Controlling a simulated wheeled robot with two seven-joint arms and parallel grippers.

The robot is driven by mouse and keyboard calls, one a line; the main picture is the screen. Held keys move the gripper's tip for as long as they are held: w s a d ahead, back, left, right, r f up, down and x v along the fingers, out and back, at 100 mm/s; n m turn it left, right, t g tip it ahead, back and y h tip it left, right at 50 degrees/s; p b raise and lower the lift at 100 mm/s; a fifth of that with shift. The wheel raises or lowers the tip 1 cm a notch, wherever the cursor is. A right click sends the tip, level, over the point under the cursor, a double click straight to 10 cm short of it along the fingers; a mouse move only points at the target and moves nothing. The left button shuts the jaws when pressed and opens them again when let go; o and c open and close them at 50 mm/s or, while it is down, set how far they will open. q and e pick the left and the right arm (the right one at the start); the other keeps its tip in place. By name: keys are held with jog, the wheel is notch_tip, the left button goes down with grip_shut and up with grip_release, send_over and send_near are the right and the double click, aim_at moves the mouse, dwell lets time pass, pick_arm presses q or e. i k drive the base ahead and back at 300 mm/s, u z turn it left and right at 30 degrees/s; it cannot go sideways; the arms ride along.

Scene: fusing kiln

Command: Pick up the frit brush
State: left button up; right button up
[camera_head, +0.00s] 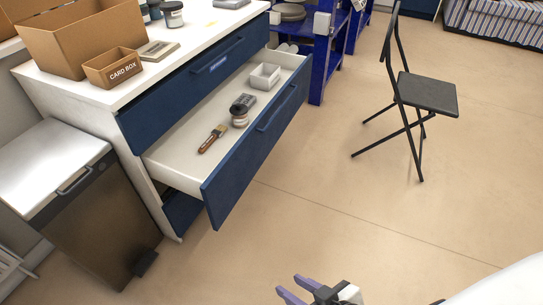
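The frit brush (213,139), with a brown wooden handle and pale bristles, lies in the open drawer (180,158) of the white and blue cabinet. Its handle points toward the lower left. My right gripper (291,285) shows at the bottom edge, with two purple fingers apart and nothing between them. It is well away from the brush, in front of the drawer and over the floor in the picture. My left gripper is not in view.
Jars (240,119) and a small white tray (265,76) share the drawer. Cardboard boxes (113,69) stand on the cabinet top. A bin-like unit (105,215) stands left of the drawer. A black folding chair (427,95) stands right. The floor between is clear.

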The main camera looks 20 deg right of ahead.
aim_at(219, 131)
jog(key=z, duration=0.35)
jog(key=k, duration=0.3)
jog(key=u, duration=0.8)
jog(key=i, duration=0.85)
jog(key=z, duration=0.5)
jog(key=i, duration=0.6)
jog(key=z, duration=0.5)
